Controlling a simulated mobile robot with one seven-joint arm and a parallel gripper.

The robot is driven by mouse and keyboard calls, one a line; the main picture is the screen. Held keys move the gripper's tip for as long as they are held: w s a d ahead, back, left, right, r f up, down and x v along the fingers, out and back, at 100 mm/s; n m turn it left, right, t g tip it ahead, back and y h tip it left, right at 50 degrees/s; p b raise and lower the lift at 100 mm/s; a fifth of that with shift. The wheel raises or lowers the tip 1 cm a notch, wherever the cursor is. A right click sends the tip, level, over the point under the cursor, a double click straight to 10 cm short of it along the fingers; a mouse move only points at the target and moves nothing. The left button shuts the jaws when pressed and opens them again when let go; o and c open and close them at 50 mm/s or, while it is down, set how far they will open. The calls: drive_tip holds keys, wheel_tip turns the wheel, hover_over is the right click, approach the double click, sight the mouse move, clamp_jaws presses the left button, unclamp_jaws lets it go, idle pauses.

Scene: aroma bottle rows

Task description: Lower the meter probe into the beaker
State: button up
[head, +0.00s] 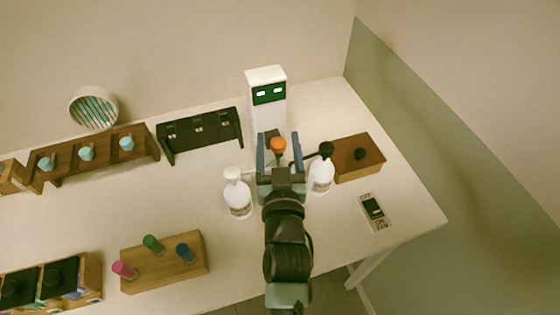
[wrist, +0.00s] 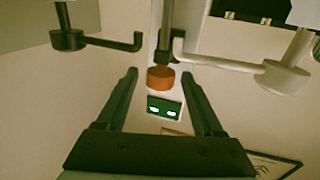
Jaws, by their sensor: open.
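A white meter (head: 266,79) with a green display stands at the back of the table; its display (wrist: 165,108) also shows in the wrist view. An orange knob, seemingly the probe's top, (head: 278,144) is in front of it. In the wrist view the orange knob (wrist: 160,79) sits on a dark stem. My gripper (head: 279,150) is open and empty, with its fingers on either side of the knob's line. In the wrist view the knob appears centred around the fingertips (wrist: 160,74); contact is not visible. I cannot make out the beaker; my gripper and arm cover the area below the knob.
A white-pump bottle (head: 238,198) stands close left of my gripper, a black-pump bottle (head: 321,176) close right. A brown box (head: 358,158) and a small device (head: 374,210) are further right. A black rack (head: 200,131) and wooden block with coloured stoppers (head: 165,262) are left.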

drive_tip(key=s+b, duration=0.2)
drive_tip(key=s, duration=1)
drive_tip(key=shift+s+d, duration=0.25)
drive_tip(key=shift+d, duration=0.05)
drive_tip(key=shift+w, duration=0.1)
